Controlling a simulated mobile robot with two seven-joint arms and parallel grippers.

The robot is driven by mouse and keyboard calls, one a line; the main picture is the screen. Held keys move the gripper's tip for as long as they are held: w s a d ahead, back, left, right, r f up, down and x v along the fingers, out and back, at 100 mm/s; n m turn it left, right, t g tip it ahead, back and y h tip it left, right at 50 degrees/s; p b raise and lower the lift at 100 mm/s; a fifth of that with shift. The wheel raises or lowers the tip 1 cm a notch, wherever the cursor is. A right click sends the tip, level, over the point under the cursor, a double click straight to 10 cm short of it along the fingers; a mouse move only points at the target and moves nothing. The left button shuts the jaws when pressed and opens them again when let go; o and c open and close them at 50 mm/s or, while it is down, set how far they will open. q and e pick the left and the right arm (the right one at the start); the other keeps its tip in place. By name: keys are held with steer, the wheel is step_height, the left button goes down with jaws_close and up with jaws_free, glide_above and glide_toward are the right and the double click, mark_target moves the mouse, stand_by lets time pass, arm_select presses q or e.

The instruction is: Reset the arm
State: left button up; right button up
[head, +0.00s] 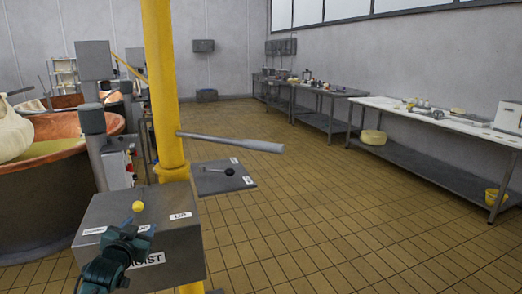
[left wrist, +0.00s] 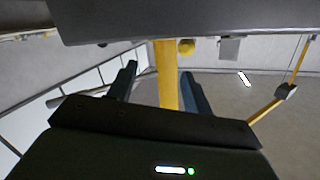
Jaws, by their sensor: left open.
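My left gripper (head: 132,240) is dark teal and sits low at the left in the head view, in front of the grey hoist control box (head: 170,225). In the left wrist view my left gripper (left wrist: 160,78) has its two fingers spread apart with nothing held between them. The box has a yellow ball knob (head: 138,206) on its top, beyond the gripper and apart from it. A yellow ball also shows in the left wrist view (left wrist: 186,46), just under a large grey surface. My right gripper is not in view.
A yellow post (head: 162,80) rises behind the box, with a grey lever (head: 230,143) and small panel (head: 222,177) beside it. A copper vat (head: 50,190) stands at the left. Long worktables (head: 440,120) line the right wall. The tiled floor between is clear.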

arm_select(q)
steer(key=s+d+f+g+h, duration=0.2)
steer(key=s+d+f, duration=0.5)
steer(key=s+f, duration=0.3)
steer(key=s+d+f+g+h, duration=0.1)
steer(key=s+d+f, duration=0.2)
steer(key=s, duration=0.6)
steer(key=s+d+f+g, duration=0.1)
steer(key=s+d+f, duration=0.3)
steer(key=s, duration=0.4)
steer(key=s+d+f+g+h, duration=0.1)
steer(key=s+d+f, duration=0.2)
steer(key=s, duration=0.6)
steer(key=shift+s+d+f+g+h, duration=0.3)
steer(key=shift+s+d+g, duration=0.1)
steer(key=shift+d, duration=0.3)
steer(key=shift+c, duration=0.3)
